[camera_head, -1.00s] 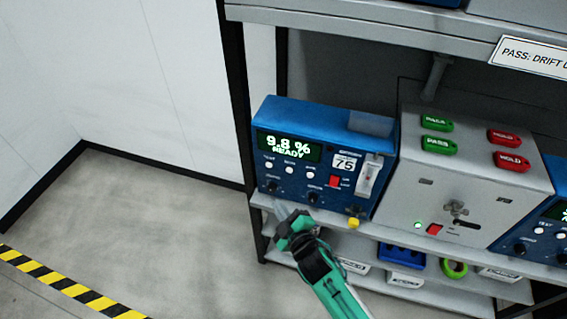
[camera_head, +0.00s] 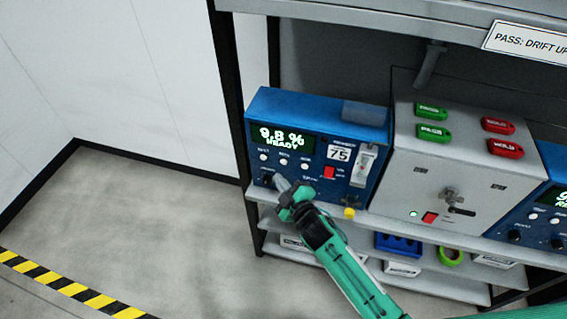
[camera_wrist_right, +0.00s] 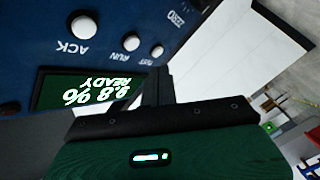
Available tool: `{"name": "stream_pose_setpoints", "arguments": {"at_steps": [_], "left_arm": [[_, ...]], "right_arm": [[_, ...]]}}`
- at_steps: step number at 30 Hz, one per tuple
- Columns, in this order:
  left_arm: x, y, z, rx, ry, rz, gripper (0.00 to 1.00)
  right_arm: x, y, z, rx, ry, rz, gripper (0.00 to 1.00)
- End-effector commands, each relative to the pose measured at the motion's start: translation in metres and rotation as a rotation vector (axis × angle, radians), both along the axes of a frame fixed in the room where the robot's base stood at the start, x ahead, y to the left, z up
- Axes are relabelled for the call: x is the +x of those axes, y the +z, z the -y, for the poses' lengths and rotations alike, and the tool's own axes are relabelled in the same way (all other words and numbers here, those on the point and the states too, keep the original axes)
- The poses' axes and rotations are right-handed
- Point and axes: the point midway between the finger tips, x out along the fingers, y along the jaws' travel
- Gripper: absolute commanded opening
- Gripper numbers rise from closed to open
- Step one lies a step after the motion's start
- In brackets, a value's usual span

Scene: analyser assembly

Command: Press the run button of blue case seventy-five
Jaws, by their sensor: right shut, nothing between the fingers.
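The blue case seventy-five (camera_head: 315,120) stands on the shelf with a "75" label and a lit screen (camera_head: 283,138) reading 9.8 % READY. Three white buttons sit in a row under the screen. The middle one is the run button (camera_head: 284,161); it also shows in the right wrist view, labelled RUN (camera_wrist_right: 131,41). My right gripper (camera_head: 281,183) is shut and empty, its tips just below the button row in the head view. In the right wrist view its dark fingers (camera_wrist_right: 155,85) lie near the screen's edge. Contact with the case cannot be told. My left gripper is not in view.
A grey box (camera_head: 460,160) with green PASS and red HOLD tags stands right of the case. Another blue case (camera_head: 545,205) is at the right edge. A lower shelf holds a blue tray (camera_head: 398,244) and a green ring (camera_head: 450,256). The floor at left is clear.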

Motion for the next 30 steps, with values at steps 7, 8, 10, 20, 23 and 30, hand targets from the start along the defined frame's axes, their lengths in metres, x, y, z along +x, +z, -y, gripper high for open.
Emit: {"name": "stream_pose_setpoints", "arguments": {"at_steps": [7,8,10,20,23,30], "left_arm": [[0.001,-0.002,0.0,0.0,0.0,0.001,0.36],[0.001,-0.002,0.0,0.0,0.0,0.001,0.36],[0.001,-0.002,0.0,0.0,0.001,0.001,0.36],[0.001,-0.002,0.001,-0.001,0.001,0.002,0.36],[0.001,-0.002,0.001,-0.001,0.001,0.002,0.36],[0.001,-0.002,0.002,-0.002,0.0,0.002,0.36]], "right_arm": [[0.023,0.0,0.007,-0.001,0.0,0.0,0.0],[0.024,0.0,0.007,-0.001,0.0,0.0,0.0],[0.026,0.0,0.008,-0.001,0.001,0.0,0.0],[0.027,0.0,0.009,0.0,-0.001,-0.001,0.0],[0.027,0.0,0.009,0.0,-0.001,-0.001,0.0],[0.027,0.0,0.009,0.0,-0.001,-0.001,0.0]]}}
